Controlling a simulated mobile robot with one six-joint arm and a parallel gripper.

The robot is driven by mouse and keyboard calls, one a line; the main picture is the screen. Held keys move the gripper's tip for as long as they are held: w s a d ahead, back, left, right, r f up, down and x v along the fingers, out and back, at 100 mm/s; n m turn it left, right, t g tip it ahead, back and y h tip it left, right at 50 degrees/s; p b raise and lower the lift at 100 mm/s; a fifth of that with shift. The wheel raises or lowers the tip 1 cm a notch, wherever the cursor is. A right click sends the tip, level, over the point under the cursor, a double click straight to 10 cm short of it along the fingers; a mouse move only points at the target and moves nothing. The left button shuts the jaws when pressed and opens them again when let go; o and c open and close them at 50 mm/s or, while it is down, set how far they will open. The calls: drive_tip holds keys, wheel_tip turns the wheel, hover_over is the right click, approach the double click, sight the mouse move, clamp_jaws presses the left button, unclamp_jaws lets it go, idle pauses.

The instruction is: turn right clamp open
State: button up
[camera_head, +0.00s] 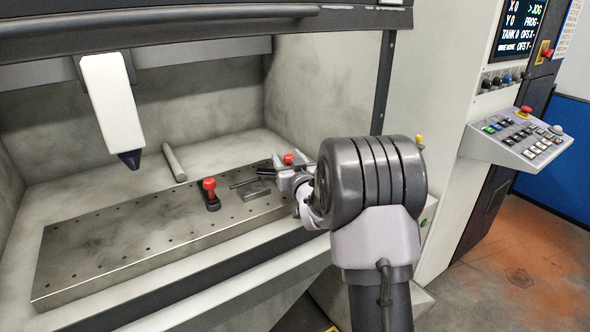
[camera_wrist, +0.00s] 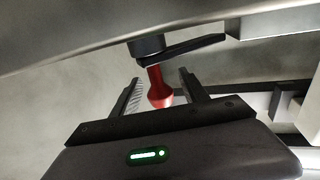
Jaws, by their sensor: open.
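The right clamp shows in the head view as a red knob (camera_head: 289,158) at the far right of the worktable, partly hidden by my gripper (camera_head: 284,172). In the wrist view its red handle (camera_wrist: 159,88) stands between the two open fingers of my gripper (camera_wrist: 160,80), with a gap visible on each side. The clamp's black lever (camera_wrist: 195,47) lies beyond the fingertips. The left clamp (camera_head: 209,190), with a red knob and black base, stands on the table to the left, clear of my gripper.
A grey block (camera_head: 257,190) lies on the perforated worktable (camera_head: 120,242) between the clamps. A grey rod (camera_head: 174,162) is behind the table. A white machine head (camera_head: 112,105) hangs at the left. The control panel (camera_head: 515,137) is at the right. The table's left part is clear.

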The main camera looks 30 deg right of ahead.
drive_tip(key=s+a+p, duration=0.1)
drive_tip(key=s+a, duration=0.2)
drive_tip(key=s, duration=1.2)
drive_tip(key=shift+s+p, duration=0.3)
drive_tip(key=shift+s, duration=0.1)
